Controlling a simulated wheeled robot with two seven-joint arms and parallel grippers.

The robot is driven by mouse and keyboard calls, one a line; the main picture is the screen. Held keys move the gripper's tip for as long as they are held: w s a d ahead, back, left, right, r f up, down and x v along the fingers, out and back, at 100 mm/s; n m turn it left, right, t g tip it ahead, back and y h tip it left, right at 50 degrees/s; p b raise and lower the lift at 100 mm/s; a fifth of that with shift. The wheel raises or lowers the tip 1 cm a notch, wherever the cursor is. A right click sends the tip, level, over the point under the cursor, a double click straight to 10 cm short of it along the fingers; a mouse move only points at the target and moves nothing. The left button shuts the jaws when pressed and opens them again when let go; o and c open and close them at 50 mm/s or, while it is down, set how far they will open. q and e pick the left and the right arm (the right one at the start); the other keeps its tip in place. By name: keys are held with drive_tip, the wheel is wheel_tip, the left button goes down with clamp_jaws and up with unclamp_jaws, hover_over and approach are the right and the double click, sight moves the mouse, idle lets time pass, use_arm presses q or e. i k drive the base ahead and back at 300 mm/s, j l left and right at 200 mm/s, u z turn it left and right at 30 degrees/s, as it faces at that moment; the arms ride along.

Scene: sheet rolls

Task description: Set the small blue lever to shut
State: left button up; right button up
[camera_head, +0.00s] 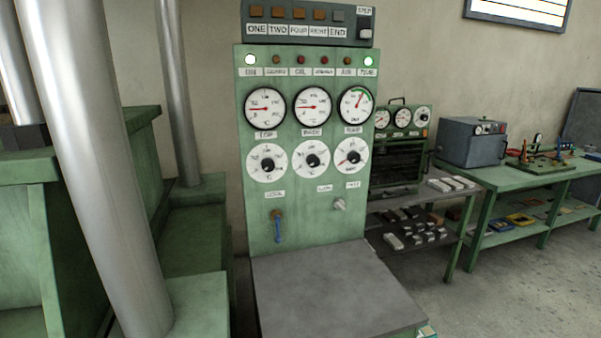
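The small blue lever (278,229) is on the lower left of the green control panel (308,226). It hangs straight down from a brownish pivot, under a small white label whose text is too small to read surely. A pale knob (339,204) sits to its right on the same panel. Neither of my grippers is in the camera_head view, so their distance from the lever does not show.
A grey flat top (335,290) juts out below the panel. Green machinery with metal columns (95,160) stands at the left. Green workbenches (520,178) with boxes and tools stand at the right. Bare floor (530,285) lies at lower right.

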sight(277, 217)
drive_tip(key=i+l, duration=0.2)
drive_tip(key=l, duration=0.15)
drive_tip(key=i+l+z, duration=0.1)
drive_tip(key=l, duration=0.25)
drive_tip(key=i+l, duration=0.3)
